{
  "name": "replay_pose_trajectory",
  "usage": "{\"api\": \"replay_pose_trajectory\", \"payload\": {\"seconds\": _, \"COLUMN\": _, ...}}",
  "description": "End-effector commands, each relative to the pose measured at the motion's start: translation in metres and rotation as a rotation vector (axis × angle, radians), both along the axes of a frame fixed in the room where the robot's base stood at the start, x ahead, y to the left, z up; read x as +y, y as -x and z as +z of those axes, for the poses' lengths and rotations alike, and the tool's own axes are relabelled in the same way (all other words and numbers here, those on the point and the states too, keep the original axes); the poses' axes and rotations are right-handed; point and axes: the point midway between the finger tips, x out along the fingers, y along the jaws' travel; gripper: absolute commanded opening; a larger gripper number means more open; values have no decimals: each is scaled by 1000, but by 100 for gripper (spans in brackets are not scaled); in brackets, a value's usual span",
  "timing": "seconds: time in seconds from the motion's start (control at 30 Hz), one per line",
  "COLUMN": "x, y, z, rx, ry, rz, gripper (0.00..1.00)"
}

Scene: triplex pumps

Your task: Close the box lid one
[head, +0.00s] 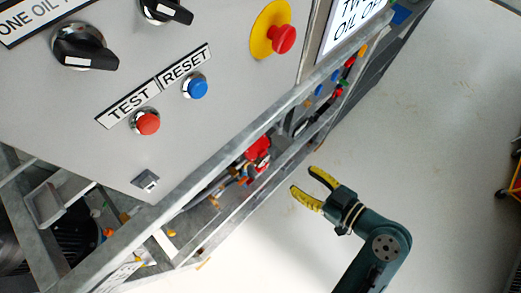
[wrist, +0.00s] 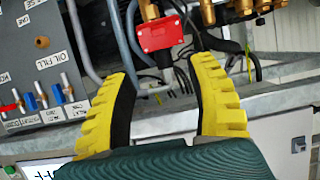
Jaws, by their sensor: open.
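A large grey panel (head: 225,125) fills the upper left of the head view, its label partly cut off and reading "ONE OIL". It carries black knobs, a red TEST button (head: 148,123), a blue RESET button (head: 197,87) and a small square latch (head: 146,181) near its lower edge. I cannot tell whether this panel is the lid of box one, or how far any lid stands open. My gripper (head: 303,181) has yellow fingers spread apart, empty, right of the metal frame. The wrist view shows the open fingers (wrist: 161,68) with nothing between their tips.
A second panel (head: 350,25) labelled "TWO OIL" stands at the upper right. A metal frame rail (head: 225,160) runs diagonally beside the panels. The wrist view shows a red box (wrist: 159,35), pipes and a grey OIL FILL panel (wrist: 45,62).

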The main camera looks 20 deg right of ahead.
Motion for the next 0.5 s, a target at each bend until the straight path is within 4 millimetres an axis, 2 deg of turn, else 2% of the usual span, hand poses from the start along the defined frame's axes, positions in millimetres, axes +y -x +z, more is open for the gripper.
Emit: {"api": "replay_pose_trajectory", "payload": {"seconds": 0.5, "x": 40, "y": -102, "z": -49, "rx": 1, "ry": 4, "rz": 6, "gripper": 56}}
